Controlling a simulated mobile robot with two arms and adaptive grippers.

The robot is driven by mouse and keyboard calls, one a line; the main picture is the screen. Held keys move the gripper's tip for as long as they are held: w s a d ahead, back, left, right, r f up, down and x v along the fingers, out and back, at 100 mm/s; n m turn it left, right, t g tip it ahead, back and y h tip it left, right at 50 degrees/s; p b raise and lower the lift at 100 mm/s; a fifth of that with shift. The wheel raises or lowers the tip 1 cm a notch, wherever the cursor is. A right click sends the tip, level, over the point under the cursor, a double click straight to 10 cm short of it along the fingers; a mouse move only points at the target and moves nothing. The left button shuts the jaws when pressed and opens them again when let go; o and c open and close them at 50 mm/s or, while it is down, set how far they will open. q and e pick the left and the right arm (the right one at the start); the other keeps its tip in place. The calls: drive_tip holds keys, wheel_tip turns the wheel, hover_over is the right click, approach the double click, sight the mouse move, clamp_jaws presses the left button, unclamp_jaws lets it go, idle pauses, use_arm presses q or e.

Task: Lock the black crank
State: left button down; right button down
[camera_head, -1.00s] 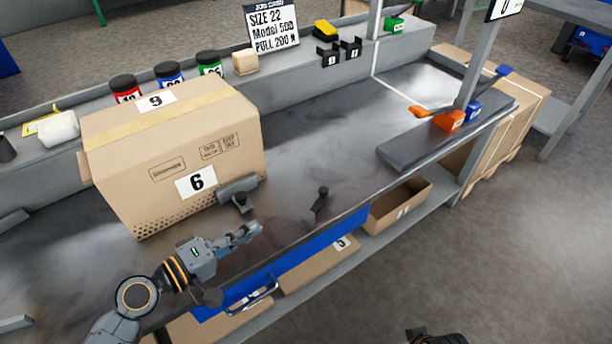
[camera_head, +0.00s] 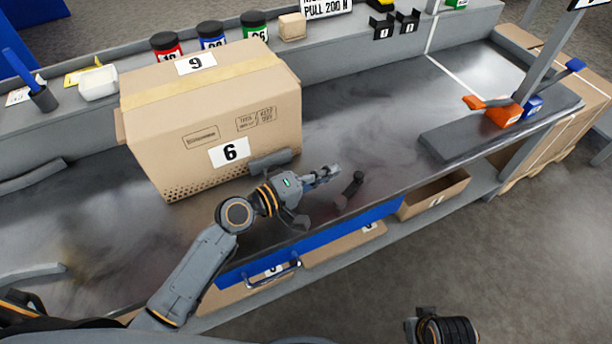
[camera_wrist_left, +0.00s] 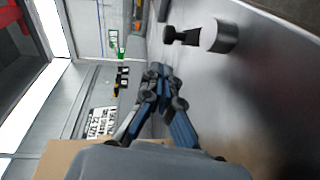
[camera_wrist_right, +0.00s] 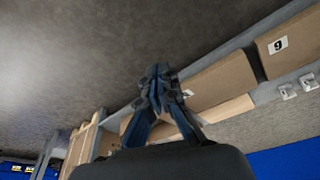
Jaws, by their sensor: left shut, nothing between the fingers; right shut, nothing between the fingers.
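The black crank (camera_head: 349,190) stands on the grey bench near its front edge, a short arm with a knob at its upper end. In the left wrist view the crank (camera_wrist_left: 190,36) shows at the upper right, with a dark knob and a grey round hub. My left gripper (camera_head: 332,172) is shut and empty, just left of the crank, and looks apart from it. Its shut fingers show in the left wrist view (camera_wrist_left: 158,70). My right gripper (camera_wrist_right: 155,72) is shut and empty, away from the bench top, facing the lower shelf.
A large cardboard box marked 6 (camera_head: 210,120) stands behind my left arm, with a grey cylindrical part (camera_head: 270,160) at its front. A blue drawer with a handle (camera_head: 272,276) is below the bench edge. Orange and blue blocks (camera_head: 505,114) sit right. The bench middle is clear.

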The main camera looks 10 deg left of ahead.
use_arm(q)
drive_tip(key=shift+s+d+f, duration=0.1)
drive_tip(key=shift+d+f, duration=0.05)
drive_tip(key=shift+d, duration=0.55)
drive_tip(key=shift+d+f, duration=0.15)
drive_tip(key=shift+d, duration=0.5)
use_arm(e)
drive_tip(key=shift+s+f, duration=0.1)
drive_tip(key=shift+f, duration=0.25)
use_arm(q)
drive_tip(key=shift+d, duration=0.15)
drive_tip(key=shift+d+m+g+h+b, duration=0.2)
drive_tip(key=shift+m+g+h+b, duration=0.35)
drive_tip(key=shift+b, duration=0.2)
drive_tip(key=shift+d, duration=0.25)
use_arm(e)
wheel_tip(320, 180, up, 5)
drive_tip(key=shift+r, duration=0.1)
use_arm(q)
drive_tip(key=v, duration=1.2)
